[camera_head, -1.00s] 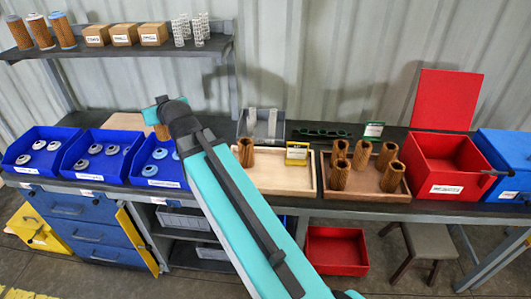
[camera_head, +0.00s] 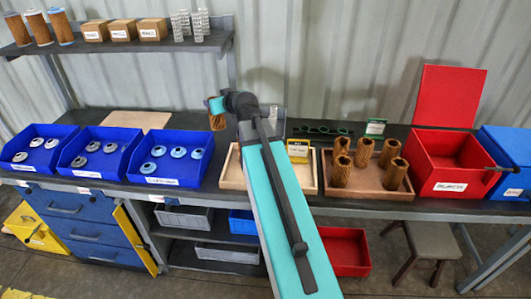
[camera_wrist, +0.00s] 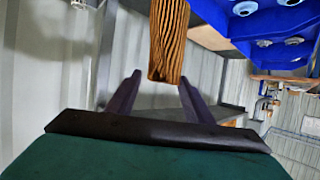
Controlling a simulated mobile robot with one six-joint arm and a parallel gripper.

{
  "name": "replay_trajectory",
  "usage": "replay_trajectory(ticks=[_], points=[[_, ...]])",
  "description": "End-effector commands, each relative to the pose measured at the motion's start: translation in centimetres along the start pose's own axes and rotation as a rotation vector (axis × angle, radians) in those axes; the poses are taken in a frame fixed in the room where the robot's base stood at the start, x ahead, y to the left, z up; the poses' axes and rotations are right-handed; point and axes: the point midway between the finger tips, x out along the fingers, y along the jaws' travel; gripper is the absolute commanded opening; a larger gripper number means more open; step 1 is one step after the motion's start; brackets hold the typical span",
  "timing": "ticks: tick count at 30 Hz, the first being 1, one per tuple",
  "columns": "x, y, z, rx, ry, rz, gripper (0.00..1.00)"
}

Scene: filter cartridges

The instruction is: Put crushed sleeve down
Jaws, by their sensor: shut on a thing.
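My gripper (camera_wrist: 160,80) is shut on a brown pleated sleeve (camera_wrist: 168,40), which hangs between the fingers in the wrist view. In the head view the same sleeve (camera_head: 217,117) is held in the air above the bench, just right of the blue bins. It looks roughly upright there. I cannot make out its crushed part. Several other brown sleeves (camera_head: 341,170) stand in the brown wooden tray (camera_head: 372,199). A pale wooden tray (camera_head: 305,183) lies left of it, partly hidden by my arm.
An open red bin (camera_head: 449,187) with a raised lid stands at the right, beside a blue box (camera_head: 507,155). Three blue bins (camera_head: 165,182) with discs stand at the left. A bare board (camera_head: 137,119) lies behind the blue bins.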

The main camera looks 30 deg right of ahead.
Motion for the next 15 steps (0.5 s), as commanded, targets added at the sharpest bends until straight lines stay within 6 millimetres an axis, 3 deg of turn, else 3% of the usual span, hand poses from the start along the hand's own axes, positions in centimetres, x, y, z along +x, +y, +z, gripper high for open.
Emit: replay_trajectory(ticks=[1, 15], points=[[0.1, 1.8, 0.5, 0.003, 0.0, 0.004, 0.14], [-1.5, 14.3, 3.8, -0.009, 0.001, -0.02, 0.14]])
